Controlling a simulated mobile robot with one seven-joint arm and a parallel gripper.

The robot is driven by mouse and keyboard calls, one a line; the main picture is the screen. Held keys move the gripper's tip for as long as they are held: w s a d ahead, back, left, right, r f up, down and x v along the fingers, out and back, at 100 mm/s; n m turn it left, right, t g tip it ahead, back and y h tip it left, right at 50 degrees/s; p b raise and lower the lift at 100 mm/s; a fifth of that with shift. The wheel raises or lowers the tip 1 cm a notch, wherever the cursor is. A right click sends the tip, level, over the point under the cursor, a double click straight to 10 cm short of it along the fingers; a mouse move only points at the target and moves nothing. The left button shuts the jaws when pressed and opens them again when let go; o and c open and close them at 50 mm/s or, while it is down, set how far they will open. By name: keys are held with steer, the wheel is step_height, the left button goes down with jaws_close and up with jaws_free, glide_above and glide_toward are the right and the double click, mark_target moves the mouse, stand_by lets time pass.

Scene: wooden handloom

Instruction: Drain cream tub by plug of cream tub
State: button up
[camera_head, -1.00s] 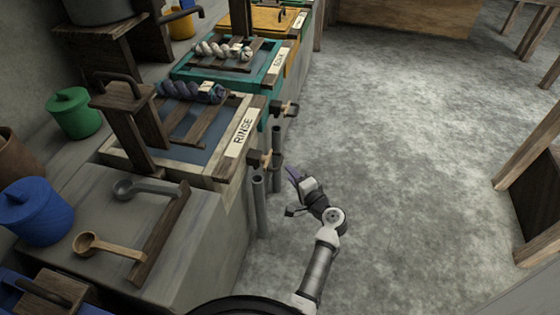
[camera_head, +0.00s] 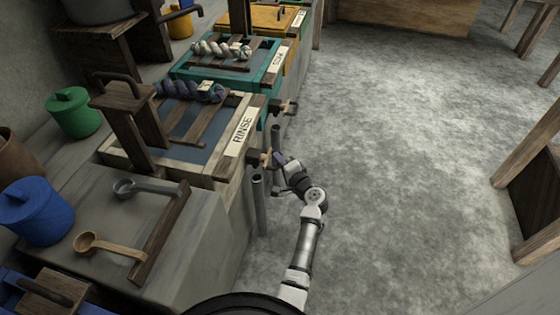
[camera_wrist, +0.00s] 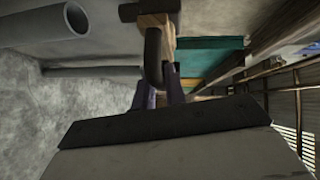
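The cream tub (camera_head: 223,167) stands at the left with a "RINSE" label on its pale rim; dark blue-grey liquid fills it. Its plug (camera_head: 262,158), a small wooden piece with a dark handle, sticks out of the tub's right side above a grey pipe. My gripper (camera_head: 279,161) is right beside the plug. In the wrist view the wooden plug (camera_wrist: 156,21) and its dark loop handle (camera_wrist: 153,65) are straight ahead. The purple fingers of my gripper (camera_wrist: 159,94) stand apart at the handle's lower end. Whether they touch it I cannot tell.
A teal tub (camera_head: 275,72) with its own plug (camera_head: 284,106) stands behind the cream tub, and an orange one (camera_head: 290,38) behind that. Grey pipes (camera_head: 260,203) stand below the plugs. Ladles (camera_head: 150,187) lie on the near counter. Open floor (camera_head: 400,150) lies to the right.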

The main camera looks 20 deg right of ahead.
jaws_close()
steer(key=shift+s+d+b, duration=0.55)
steer(key=shift+s+d, duration=0.25)
steer(key=shift+d, duration=0.35)
steer(key=o, duration=0.5)
jaws_free()
steer(key=shift+o, duration=0.2)
steer(key=v, duration=1.3)
steer(key=shift+s+b, duration=0.3)
steer(key=shift+s, duration=0.1)
steer(key=shift+d, duration=0.1)
